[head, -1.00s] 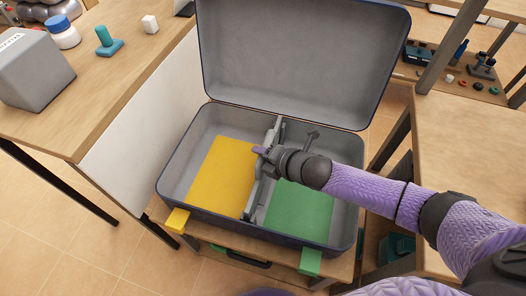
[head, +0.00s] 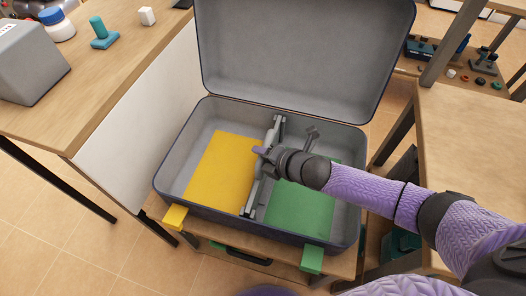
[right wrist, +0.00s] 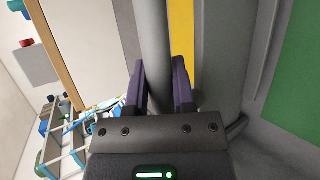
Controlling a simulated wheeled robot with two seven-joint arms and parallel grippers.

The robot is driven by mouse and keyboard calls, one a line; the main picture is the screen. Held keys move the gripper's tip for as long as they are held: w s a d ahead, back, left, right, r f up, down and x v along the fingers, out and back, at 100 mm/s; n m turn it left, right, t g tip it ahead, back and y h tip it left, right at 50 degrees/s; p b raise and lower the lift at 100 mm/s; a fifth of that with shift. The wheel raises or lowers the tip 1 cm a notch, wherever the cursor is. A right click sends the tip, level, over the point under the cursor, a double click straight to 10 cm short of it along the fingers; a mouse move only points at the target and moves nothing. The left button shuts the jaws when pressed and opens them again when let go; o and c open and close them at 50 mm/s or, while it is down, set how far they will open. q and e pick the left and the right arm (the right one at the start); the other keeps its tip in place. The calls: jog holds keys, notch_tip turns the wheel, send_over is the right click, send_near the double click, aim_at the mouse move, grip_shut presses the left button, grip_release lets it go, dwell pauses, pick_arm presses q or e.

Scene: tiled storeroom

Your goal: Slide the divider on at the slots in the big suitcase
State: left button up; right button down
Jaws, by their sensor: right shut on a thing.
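The big suitcase (head: 186,152) lies open with its lid (head: 300,55) raised at the back. A grey divider (head: 252,196) stands lengthwise across its inside, between a yellow panel (head: 218,170) and a green panel (head: 300,212). My right gripper (head: 262,152) reaches in from the right and is shut on the divider's upper part. In the right wrist view, the fingers (right wrist: 160,90) are on both sides of a grey bar of the divider (right wrist: 152,35). Whether the divider's ends sit in the slots cannot be told. My left gripper is not in view.
A yellow tab (head: 175,217) and a green tab (head: 312,260) stick out at the suitcase's front. A wooden table (head: 100,80) at left holds a grey box (head: 28,65), a jar and a teal piece. Another wooden table (head: 475,150) stands at right.

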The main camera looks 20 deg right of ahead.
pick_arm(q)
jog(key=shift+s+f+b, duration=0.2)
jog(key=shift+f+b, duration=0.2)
pick_arm(e)
jog(key=shift+f, duration=0.6)
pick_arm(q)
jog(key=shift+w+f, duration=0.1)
pick_arm(e)
jog(key=shift+f, duration=0.1)
pick_arm(q)
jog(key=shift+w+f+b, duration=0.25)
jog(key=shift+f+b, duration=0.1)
jog(key=shift+b, duration=0.05)
pick_arm(e)
jog(key=shift+f, duration=0.4)
jog(key=shift+c, duration=1.9)
grip_release()
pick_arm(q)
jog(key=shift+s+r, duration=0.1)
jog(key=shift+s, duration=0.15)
